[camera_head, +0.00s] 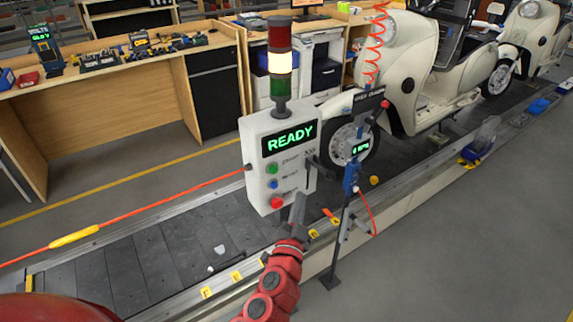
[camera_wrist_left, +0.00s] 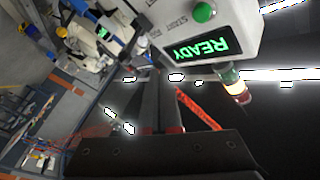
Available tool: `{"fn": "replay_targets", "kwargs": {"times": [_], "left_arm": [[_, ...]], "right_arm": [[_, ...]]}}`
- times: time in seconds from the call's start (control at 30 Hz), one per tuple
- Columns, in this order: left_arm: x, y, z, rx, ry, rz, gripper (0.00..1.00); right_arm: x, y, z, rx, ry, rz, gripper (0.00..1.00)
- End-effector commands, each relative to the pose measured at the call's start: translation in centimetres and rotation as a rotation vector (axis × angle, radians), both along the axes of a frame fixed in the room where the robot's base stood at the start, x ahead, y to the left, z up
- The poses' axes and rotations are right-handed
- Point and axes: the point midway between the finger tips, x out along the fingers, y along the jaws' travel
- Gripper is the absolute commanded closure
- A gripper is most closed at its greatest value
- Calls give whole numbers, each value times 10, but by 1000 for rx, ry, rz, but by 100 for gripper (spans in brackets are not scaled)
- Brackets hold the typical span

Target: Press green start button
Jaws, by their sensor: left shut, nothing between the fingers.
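The green start button (camera_head: 272,169) is on the front of a white control box (camera_head: 257,193), below a lit display reading READY (camera_head: 289,139). Blue and red buttons sit lower on the same face. My left gripper (camera_head: 311,157) is shut and empty. In the head view it overlaps the right side of the box, to the right of the green button and apart from it. In the left wrist view the gripper (camera_wrist_left: 160,85) points upward, with the green button (camera_wrist_left: 204,12) above and to its right. My right gripper is not in view.
A signal tower (camera_head: 280,62) stands on the box, its middle section lit. A dark stand (camera_head: 337,235) with a blue tool (camera_head: 351,177) is close to the gripper's right. Cream scooters (camera_head: 418,70) stand on the slat conveyor (camera_head: 150,255). An orange cord (camera_head: 150,205) runs left from the box.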

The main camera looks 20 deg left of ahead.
Motion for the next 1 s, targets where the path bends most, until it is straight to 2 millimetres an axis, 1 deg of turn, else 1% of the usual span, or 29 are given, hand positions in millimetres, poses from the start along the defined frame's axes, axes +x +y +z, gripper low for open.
{"fn": "replay_targets", "kwargs": {"times": [0.47,0.67,0.9,1.0], "left_arm": [[3,5,2,0,-1,9,100],[17,23,4,0,0,12,100],[37,51,3,0,1,12,100],[44,59,1,1,-1,11,100]], "right_arm": [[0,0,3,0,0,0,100],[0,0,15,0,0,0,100],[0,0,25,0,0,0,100],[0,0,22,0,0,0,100]]}}
